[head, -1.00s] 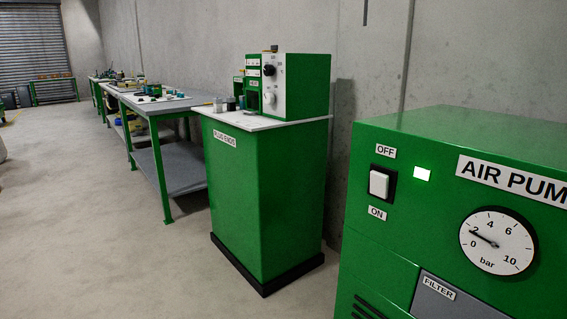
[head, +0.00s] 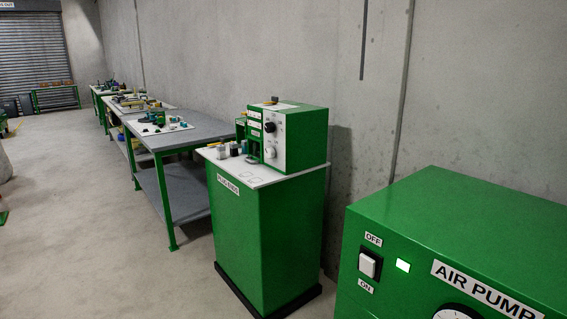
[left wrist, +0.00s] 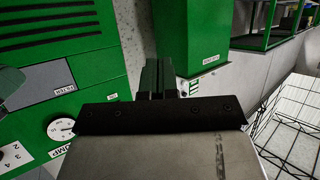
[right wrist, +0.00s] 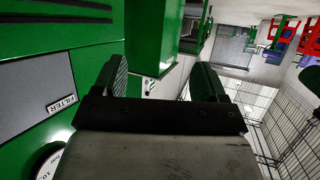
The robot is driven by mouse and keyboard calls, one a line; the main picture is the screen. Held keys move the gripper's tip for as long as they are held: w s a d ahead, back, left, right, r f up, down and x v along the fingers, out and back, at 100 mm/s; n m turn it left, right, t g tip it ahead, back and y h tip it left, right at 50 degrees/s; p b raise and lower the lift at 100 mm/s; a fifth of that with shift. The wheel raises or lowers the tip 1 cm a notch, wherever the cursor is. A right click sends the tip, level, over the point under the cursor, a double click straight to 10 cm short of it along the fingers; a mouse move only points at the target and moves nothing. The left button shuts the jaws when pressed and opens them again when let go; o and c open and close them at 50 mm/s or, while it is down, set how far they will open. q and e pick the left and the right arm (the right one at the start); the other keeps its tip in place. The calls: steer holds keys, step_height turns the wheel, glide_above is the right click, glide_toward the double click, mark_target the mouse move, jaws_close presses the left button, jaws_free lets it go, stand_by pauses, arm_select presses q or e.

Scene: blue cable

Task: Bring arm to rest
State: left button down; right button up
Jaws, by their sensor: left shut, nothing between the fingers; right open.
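Neither arm shows in the head view. In the left wrist view my left gripper (left wrist: 154,80) has its dark fingers pressed together with nothing between them. In the right wrist view my right gripper (right wrist: 150,82) has its fingers wide apart and empty. Both are in free air, with the green air pump cabinet at the left of each wrist view. The air pump (head: 450,235) stands at the right of the head view, with a white switch (head: 369,262) and a lit indicator. Its gauge is cut off at the bottom. No blue cable can be made out.
A green cabinet (head: 262,235) carries a green machine (head: 290,135) on its white top. Workbenches (head: 190,140) line the concrete wall behind it. A wire mesh cage (left wrist: 285,125) shows at the right of the left wrist view.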

arm_select(q)
steer(key=s+a+f+g+y+p, duration=0.1)
steer(key=s+g+p, duration=0.3)
steer(key=s, duration=0.5)
steer(key=s+a+f+g+y+p, duration=0.1)
steer(key=s+a+f+g+p, duration=0.2)
steer(key=s, duration=0.7)
steer(key=s+a+f+g+y+p, duration=0.1)
steer(key=s+a+f+g+p, duration=0.2)
steer(key=s, duration=0.7)
steer(key=shift+a+n+g+p, duration=0.3)
steer(key=shift+a+g+p, duration=0.45)
steer(key=shift+g+p, duration=0.4)
arm_select(e)
steer(key=s+d+f+g+h, duration=0.1)
steer(key=s+g, duration=0.3)
steer(key=s, duration=0.5)
steer(key=s+d+f+g+h, duration=0.1)
steer(key=s+d+f+g, duration=0.2)
steer(key=s, duration=0.7)
steer(key=s+d+f+g+h, duration=0.1)
steer(key=s+d+f+g, duration=0.2)
steer(key=s, duration=0.7)
steer(key=shift+d+m+g, duration=0.3)
steer(key=shift+d+g, duration=0.45)
steer(key=shift+g, duration=0.45)
